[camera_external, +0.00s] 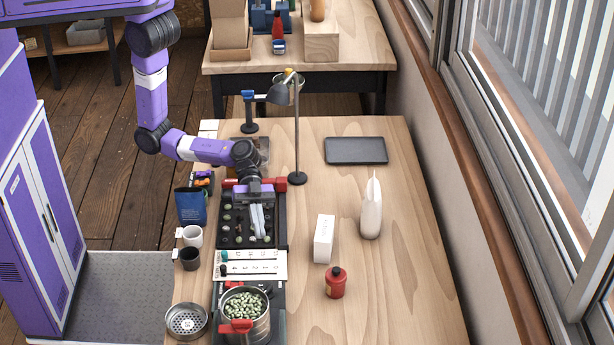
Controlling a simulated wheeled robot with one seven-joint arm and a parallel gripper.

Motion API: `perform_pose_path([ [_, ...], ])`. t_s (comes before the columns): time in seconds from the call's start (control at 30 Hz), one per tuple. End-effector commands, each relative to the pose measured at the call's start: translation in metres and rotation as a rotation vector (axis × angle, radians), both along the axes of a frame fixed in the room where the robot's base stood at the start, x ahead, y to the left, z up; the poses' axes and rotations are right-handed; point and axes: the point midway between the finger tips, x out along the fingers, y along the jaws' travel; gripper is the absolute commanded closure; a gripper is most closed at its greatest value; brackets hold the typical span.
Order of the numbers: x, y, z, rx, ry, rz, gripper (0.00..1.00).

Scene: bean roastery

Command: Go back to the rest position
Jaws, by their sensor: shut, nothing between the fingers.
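My gripper (258,222) is at the end of my purple and white arm, pointing down over the black tray (226,236) on the wooden table (408,270). Its pale fingers are together with nothing between them. The tray has several small greenish and pale pieces in its pockets. The fingertips are over the tray's middle. I cannot tell whether they touch anything. My wrist hides part of the tray's far end.
A lamp (297,130) stands close to the right of my wrist. A blue pouch (191,207), a white cup (193,236) and a dark cup (190,258) stand left. A pot of green beans (262,325) is nearer. A white box (323,239) and red bottle (335,282) stand right.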

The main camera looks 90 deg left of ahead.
Motion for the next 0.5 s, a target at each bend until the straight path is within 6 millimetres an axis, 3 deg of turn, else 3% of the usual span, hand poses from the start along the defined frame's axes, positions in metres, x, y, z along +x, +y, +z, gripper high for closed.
perform_pose_path([
  [0.13,0.034,0.031,-0.003,0.027,0.036,0.260,1.00],
  [0.27,0.052,0.088,-0.007,0.036,0.046,0.515,1.00],
  [0.37,0.053,0.139,-0.003,0.024,0.030,0.699,1.00],
  [0.5,0.036,0.209,0.016,-0.006,-0.023,0.921,1.00],
])
